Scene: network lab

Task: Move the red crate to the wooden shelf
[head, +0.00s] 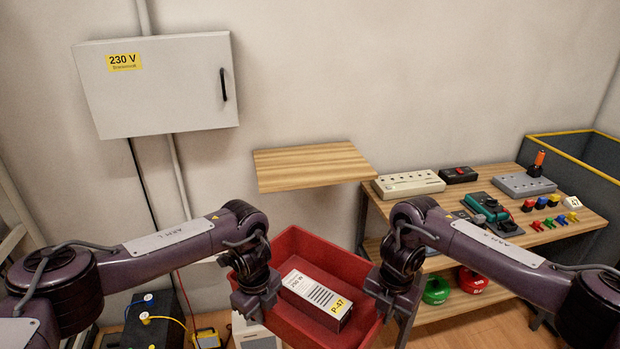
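The red crate (290,240) is low in the middle of the head view, between my two arms. A white and grey box labelled P-47 (316,297) lies in it. My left gripper (258,304) is at the crate's left side and my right gripper (387,300) is at its right side. Both point down at the rims; their fingertips are too small and hidden to tell whether they are shut on the crate. The wooden shelf (312,165) is a bare board on the wall, beyond and above the crate.
A wooden workbench (483,206) stands to the right with power strips, a green tool and several small coloured parts. A grey bin (585,165) with a yellow rim is at far right. A white 230 V cabinet (160,85) hangs at upper left. The shelf top is clear.

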